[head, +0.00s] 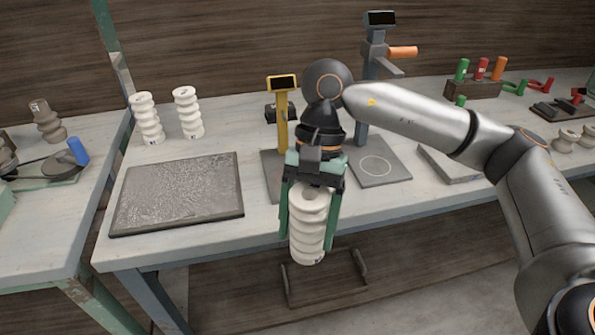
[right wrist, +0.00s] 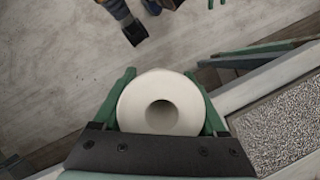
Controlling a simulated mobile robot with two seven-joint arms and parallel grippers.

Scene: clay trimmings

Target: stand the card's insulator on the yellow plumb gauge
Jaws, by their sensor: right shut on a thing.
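My right gripper (head: 307,240) is shut on a white ribbed insulator (head: 308,215), its green fingers on either side. The insulator hangs roughly upright, slightly tilted, in front of the table's front edge. In the right wrist view its round end with a central hole (right wrist: 132,110) sits between the fingers. The yellow plumb gauge (head: 283,120) stands on the table behind my gripper, with a yellow post, a dark display and a grey base plate (head: 269,165). My gripper and wrist hide part of that base. I see no card that I can make out. My left gripper is not in view.
Two white insulators (head: 187,112) stand at the back left of the table, behind a dark textured tray (head: 180,190). A grey gauge with an orange handle (head: 375,80) stands right of the yellow one, its base (head: 376,165) marked with a circle. A brown insulator (head: 47,120) is on the left table.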

